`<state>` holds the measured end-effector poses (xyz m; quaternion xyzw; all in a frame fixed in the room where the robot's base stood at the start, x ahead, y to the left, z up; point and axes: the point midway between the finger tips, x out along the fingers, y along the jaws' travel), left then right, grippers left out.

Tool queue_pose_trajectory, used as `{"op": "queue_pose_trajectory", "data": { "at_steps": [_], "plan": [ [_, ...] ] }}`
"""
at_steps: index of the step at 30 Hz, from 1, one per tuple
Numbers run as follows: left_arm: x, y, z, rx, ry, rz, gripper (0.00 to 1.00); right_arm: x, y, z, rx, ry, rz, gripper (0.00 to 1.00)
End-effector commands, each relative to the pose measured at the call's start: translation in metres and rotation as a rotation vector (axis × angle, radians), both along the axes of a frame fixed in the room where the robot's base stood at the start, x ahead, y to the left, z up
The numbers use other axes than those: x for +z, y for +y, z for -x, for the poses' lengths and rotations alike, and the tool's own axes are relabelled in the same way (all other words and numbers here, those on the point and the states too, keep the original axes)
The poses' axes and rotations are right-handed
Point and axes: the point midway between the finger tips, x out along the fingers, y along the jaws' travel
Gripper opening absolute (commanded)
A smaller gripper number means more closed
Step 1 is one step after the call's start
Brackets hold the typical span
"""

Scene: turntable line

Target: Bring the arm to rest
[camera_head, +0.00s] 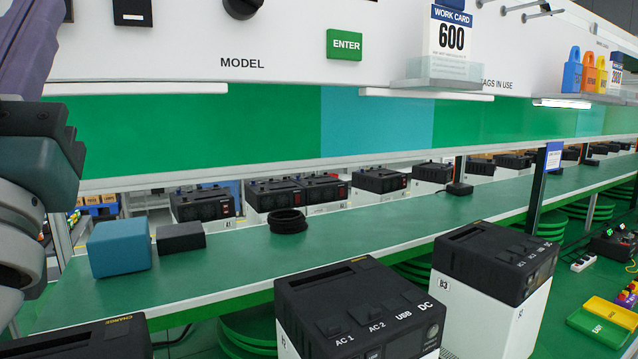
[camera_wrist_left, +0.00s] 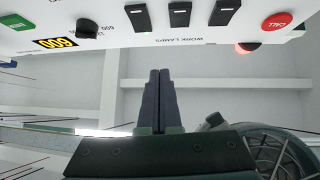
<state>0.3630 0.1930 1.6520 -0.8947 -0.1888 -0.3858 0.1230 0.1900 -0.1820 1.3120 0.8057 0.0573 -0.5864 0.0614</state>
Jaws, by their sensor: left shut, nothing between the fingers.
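My left arm (camera_head: 38,165) rises along the left edge of the head view, beside the white panel and in front of the green shelf. My left gripper (camera_wrist_left: 159,75) shows in the left wrist view with its two dark fingers together and nothing between them. It is raised in free air, touching nothing that I can see. My right arm and gripper are not in view.
The white panel (camera_head: 290,30) carries a green ENTER button (camera_head: 344,45); a red CALL button (camera_wrist_left: 277,21) shows in the wrist view. The green shelf (camera_head: 345,228) holds a blue box (camera_head: 119,248), a dark block (camera_head: 180,238) and black rings (camera_head: 288,221). Black-topped units (camera_head: 360,305) stand in front.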

Motion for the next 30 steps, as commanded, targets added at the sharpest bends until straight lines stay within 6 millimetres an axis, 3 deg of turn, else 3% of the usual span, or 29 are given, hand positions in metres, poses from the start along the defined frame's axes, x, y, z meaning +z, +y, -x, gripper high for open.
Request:
{"op": "queue_pose_trajectory", "data": {
  "at_steps": [2,5,8,10,14,18,21,24,30],
  "plan": [
    [-0.004,-0.014,-0.015,-0.104,0.137,-0.030,0.00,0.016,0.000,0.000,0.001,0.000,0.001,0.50],
    [-0.031,-0.035,-0.031,-0.260,0.384,-0.054,0.00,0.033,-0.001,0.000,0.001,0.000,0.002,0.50],
    [-0.073,-0.052,-0.034,-0.388,0.673,-0.050,0.00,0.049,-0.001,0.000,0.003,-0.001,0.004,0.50],
    [-0.106,-0.059,-0.024,-0.448,0.884,-0.029,0.00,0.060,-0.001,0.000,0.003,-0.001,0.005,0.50],
    [-0.164,-0.058,0.016,-0.492,1.286,0.047,0.00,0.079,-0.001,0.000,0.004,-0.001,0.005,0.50],
    [-0.207,-0.040,0.082,-0.438,1.674,0.161,0.00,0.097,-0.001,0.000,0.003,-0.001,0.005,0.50],
    [-0.221,-0.026,0.125,-0.365,1.875,0.235,0.00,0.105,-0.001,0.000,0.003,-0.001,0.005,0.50],
    [-0.227,-0.016,0.155,-0.301,2.001,0.288,0.00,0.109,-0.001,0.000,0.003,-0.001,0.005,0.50],
    [-0.231,-0.009,0.174,-0.256,2.076,0.323,0.00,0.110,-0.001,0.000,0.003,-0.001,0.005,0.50]
  ]
}}
